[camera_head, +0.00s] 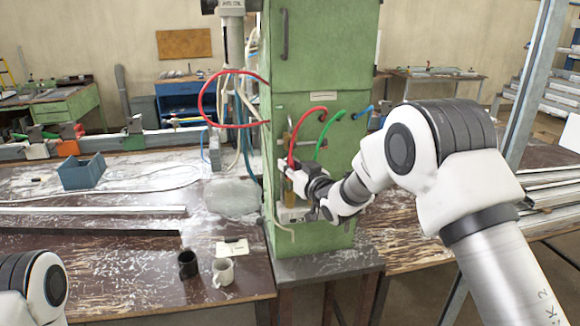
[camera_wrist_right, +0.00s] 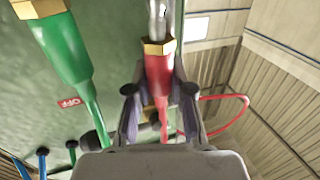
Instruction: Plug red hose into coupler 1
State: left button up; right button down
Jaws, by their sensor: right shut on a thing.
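The red hose (camera_head: 292,148) rises from my right gripper (camera_head: 288,172) and arcs over the front of the green cabinet (camera_head: 320,75). In the right wrist view, the red hose's thick end (camera_wrist_right: 158,72) with a brass collar sits between the two fingers of my right gripper (camera_wrist_right: 160,90), which are shut on it. A bare metal tip (camera_wrist_right: 157,20) shows beyond the collar. Whether it touches a coupler cannot be told. The coupler's number is not readable. My left gripper is out of view.
A green hose (camera_head: 322,135) hangs just right of the red one; its brass nut (camera_wrist_right: 38,8) is close to my fingers. A blue hose (camera_head: 363,112) is farther right. A red loop (camera_head: 203,100) hangs left of the cabinet. Mugs (camera_head: 223,272) stand on the bench.

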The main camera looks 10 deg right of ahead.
jog(key=shift+f+b, duration=0.7)
jog(key=shift+b, duration=0.1)
dwell(1.4)
jog(key=shift+f+b, duration=0.3)
jog(key=shift+f, duration=0.05)
jog(key=shift+f, duration=0.1)
jog(key=shift+s+f+b, duration=0.1)
jog(key=shift+f+b, duration=0.5)
jog(key=shift+f, duration=0.05)
dwell(0.5)
jog(key=c, duration=0.9)
grip_release()
jog(key=shift+c, duration=0.2)
